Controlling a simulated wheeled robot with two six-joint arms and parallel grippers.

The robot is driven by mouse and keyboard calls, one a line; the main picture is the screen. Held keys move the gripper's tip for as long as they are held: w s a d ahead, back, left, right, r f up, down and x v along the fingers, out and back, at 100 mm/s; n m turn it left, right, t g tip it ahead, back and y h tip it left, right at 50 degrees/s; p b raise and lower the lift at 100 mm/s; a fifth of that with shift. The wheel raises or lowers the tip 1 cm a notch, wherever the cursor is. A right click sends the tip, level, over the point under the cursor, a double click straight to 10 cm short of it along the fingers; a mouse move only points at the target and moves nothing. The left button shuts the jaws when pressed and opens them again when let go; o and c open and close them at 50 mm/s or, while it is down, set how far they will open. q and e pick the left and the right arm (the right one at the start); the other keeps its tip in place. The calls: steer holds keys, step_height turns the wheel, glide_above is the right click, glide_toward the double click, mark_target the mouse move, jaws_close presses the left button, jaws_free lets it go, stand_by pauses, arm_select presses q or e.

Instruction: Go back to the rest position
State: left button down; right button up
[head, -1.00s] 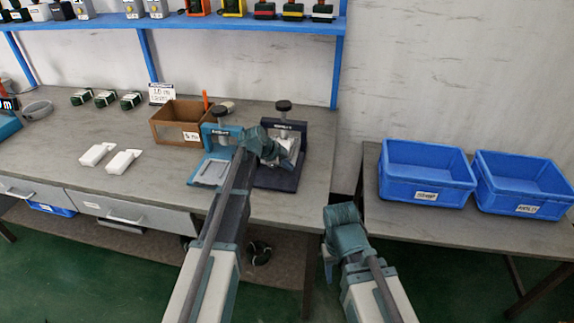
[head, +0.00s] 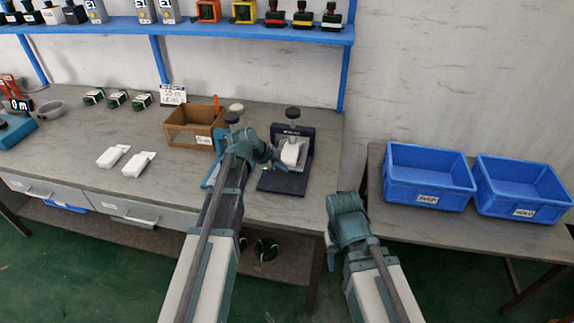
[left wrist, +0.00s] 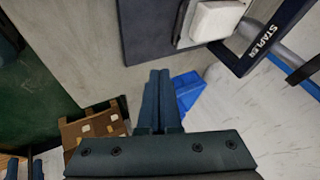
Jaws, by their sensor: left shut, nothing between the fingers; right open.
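My left gripper (head: 272,160) is shut and empty, just left of the dark blue stapler press (head: 285,185) on the bench. Its closed fingers also show in the left wrist view (left wrist: 159,100), apart from the press. A white part (head: 291,153) sits in the press, and it also shows in the left wrist view (left wrist: 215,20). My left arm hides most of a teal fixture (head: 212,172). My right gripper (head: 331,250) is open, low in front of the gap between the two tables; its fingers are partly hidden by its wrist.
A brown box (head: 178,137) stands behind the left arm. Two white parts (head: 112,156) and several dark green parts (head: 116,99) lie to the left. Two blue bins (head: 428,198) stand on the right table. A blue shelf (head: 230,32) runs above the bench.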

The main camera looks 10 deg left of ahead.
arm_select(q)
steer(key=s+d+n+g+y+p, duration=0.1)
steer(key=s+d+n+g+y, duration=0.2)
steer(key=s, duration=1.1)
steer(key=s+d+n+g+y+p, duration=0.2)
steer(key=s+d+n, duration=0.4)
steer(key=s+n, duration=0.4)
steer(key=s+g+y, duration=0.1)
steer(key=s, duration=0.3)
steer(key=shift+s+d+f, duration=0.15)
steer(key=shift+s+f, duration=0.25)
